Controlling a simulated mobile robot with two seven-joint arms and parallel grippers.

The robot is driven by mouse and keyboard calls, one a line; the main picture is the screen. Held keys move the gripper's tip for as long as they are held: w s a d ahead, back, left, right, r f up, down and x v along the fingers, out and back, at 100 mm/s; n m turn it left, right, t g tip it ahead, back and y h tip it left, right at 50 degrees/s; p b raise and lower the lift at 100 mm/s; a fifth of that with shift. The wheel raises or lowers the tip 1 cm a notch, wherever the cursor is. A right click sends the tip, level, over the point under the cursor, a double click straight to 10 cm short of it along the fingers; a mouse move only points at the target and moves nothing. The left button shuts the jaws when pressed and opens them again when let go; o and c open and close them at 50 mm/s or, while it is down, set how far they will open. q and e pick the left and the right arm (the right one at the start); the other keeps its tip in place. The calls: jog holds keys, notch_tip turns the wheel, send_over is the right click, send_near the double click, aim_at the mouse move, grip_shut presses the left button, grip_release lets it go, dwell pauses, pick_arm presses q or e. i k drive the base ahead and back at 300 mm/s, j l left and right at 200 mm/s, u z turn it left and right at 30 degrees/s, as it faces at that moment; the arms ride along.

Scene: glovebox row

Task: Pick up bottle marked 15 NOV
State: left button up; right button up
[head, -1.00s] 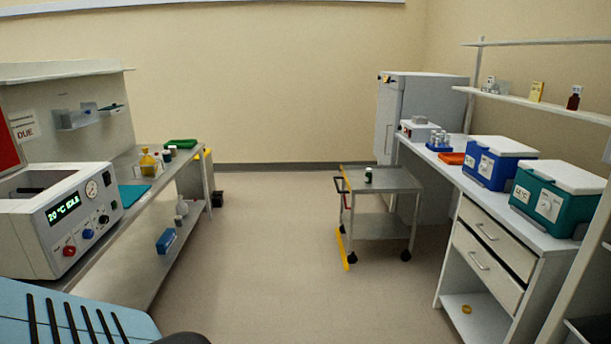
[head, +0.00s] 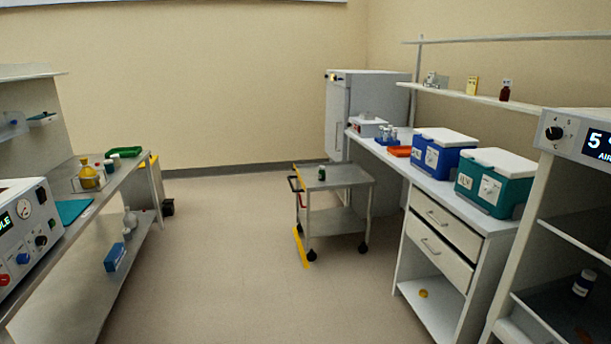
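No label reading 15 NOV can be made out, so I cannot tell which bottle it is. A small dark green bottle with a pale label (head: 322,173) stands on the top of the grey cart (head: 345,180). A dark red bottle (head: 505,92) stands on the right wall shelf. A dark bottle with a white label (head: 583,283) is in the rack at the far right. A yellow bottle (head: 88,177) and small capped bottles (head: 108,166) are on the left bench. Neither of my grippers is in view.
A white drawer counter (head: 445,190) on the right carries a blue cooler box (head: 440,158) and a green one (head: 492,190). A tall grey cabinet (head: 345,100) stands behind the cart.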

aim_at(322, 174)
jog(key=i+j+u, duration=0.25)
jog(key=i+j, duration=0.3)
jog(key=i+j+u, duration=0.2)
jog(key=i+j, duration=0.25)
jog(key=i, duration=0.15)
jog(key=i+j, duration=0.1)
jog(key=i, duration=1.3)
jog(key=i+j+z, duration=0.1)
jog(key=i+z, duration=0.15)
jog(key=i, duration=0.15)
jog(key=i+j+z, duration=0.2)
jog(key=i, duration=0.15)
jog(key=i+j+z, duration=0.25)
jog(key=i, duration=0.15)
jog(key=i+j+z, duration=0.15)
jog(key=i+z, duration=0.15)
jog(key=z, duration=0.15)
jog(key=i+j+z, duration=0.25)
jog(key=z, duration=0.2)
jog(key=i+j+z, duration=0.25)
jog(key=j+z, duration=0.2)
jog(key=i+j+z, duration=0.2)
jog(key=j+z, duration=0.2)
jog(key=i+j+z, duration=0.15)
jog(key=j+z, duration=0.15)
jog(key=j, duration=0.2)
